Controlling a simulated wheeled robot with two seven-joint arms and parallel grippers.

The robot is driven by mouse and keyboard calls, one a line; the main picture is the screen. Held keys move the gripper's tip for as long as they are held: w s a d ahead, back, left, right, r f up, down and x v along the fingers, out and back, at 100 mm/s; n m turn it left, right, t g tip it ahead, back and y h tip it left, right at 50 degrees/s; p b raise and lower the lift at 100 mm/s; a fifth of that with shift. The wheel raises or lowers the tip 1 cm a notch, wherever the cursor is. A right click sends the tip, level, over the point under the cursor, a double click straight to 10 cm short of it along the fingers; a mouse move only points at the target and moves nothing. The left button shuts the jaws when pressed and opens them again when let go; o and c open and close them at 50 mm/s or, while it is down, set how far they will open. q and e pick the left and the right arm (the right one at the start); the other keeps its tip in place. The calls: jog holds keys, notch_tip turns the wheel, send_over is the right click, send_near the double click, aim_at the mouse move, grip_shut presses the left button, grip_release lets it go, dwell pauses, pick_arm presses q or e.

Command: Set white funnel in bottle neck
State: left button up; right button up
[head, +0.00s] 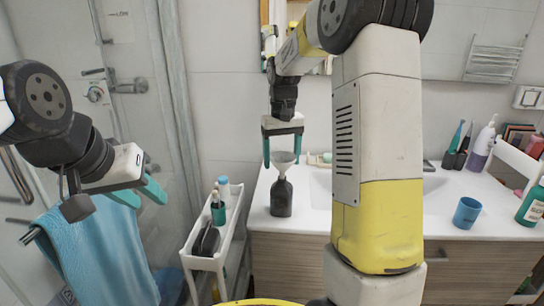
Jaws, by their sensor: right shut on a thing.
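The white funnel (283,158) is upright directly above the dark grey bottle (281,198), wide end up. Its narrow end meets the bottle's neck in the head view; I cannot tell how deep it sits inside. The bottle stands upright on the left end of the white counter. My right gripper (282,160) points straight down and is shut on the funnel, with one teal finger on each side of its rim. My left gripper (146,194) is at the far left, away from the bottle, with its teal fingers apart and nothing between them.
A white cart (205,262) with bottles and a dark item stands left of the counter (262,222). A blue towel (100,250) hangs below my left gripper. A blue cup (467,213) and more toiletries stand on the right of the counter. My yellow-and-white arm hides its middle.

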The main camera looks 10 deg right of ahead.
jog(key=shift+f, duration=0.6)
dwell(0.3)
jog(key=o, duration=1.4)
notch_tip(320, 180, up, 8)
jog(key=s+a+r+t+y, duration=0.1)
jog(key=s+t, duration=0.5)
jog(key=s, duration=1.8)
jog(key=shift+s+a+y, duration=0.4)
jog(key=shift+a+y, duration=0.15)
jog(key=shift+y, duration=0.05)
